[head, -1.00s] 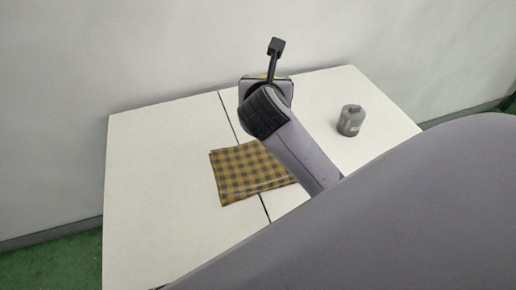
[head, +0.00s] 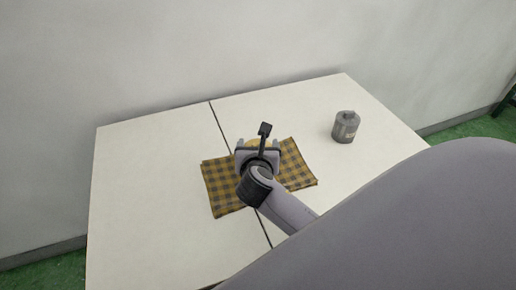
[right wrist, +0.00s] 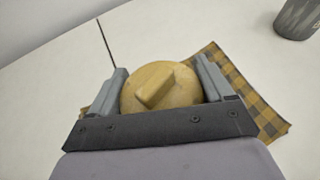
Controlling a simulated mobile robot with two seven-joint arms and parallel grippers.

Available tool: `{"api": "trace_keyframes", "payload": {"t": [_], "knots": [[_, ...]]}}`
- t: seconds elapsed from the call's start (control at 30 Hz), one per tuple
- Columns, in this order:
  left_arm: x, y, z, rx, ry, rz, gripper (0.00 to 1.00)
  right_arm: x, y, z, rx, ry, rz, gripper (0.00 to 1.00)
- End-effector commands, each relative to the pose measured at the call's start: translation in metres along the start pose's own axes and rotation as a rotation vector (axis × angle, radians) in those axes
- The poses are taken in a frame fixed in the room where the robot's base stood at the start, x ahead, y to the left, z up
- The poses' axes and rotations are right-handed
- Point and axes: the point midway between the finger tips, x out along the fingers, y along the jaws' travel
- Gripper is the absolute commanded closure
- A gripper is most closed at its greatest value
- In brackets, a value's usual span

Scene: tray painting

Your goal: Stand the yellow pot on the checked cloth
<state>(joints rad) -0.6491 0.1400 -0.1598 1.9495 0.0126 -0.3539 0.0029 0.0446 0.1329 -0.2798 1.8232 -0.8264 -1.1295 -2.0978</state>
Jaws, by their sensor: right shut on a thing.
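The yellow pot (right wrist: 160,88) has a round lid with a block-shaped knob. My right gripper (right wrist: 163,84) is shut on it, one finger on each side. In the head view the pot (head: 259,143) is mostly hidden behind my right gripper (head: 258,148). The checked cloth (head: 222,187), yellow-brown and dark, lies on the table under and around the gripper. It also shows in the right wrist view (right wrist: 262,107), beside and behind the pot. The pot's base is hidden, so I cannot tell whether it touches the cloth. My left gripper is not in view.
A grey lidded pot (head: 345,127) stands on the right part of the white table (head: 150,190). It also shows in the right wrist view (right wrist: 297,18). A dark seam runs across the table. The table's left side is clear.

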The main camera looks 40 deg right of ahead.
Motion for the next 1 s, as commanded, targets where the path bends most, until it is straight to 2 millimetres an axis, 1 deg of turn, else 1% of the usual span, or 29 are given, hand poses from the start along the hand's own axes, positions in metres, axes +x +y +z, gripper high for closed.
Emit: {"api": "trace_keyframes", "payload": {"t": [0.27,0.77,0.8,0.83,1.0], "knots": [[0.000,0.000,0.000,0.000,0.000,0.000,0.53,0.001,0.001,0.001,0.002,-0.005,0.002,1.00],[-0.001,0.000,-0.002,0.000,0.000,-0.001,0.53,0.005,0.000,-0.010,0.002,-0.006,0.002,1.00],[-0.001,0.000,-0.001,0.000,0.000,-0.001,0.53,0.005,0.000,-0.012,0.001,-0.002,0.001,0.10],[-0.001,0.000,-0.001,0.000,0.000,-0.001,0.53,0.005,0.000,-0.012,0.001,-0.002,0.001,0.00],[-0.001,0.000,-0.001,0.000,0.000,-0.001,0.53,0.005,0.000,-0.012,0.001,-0.002,0.001,0.00]]}}
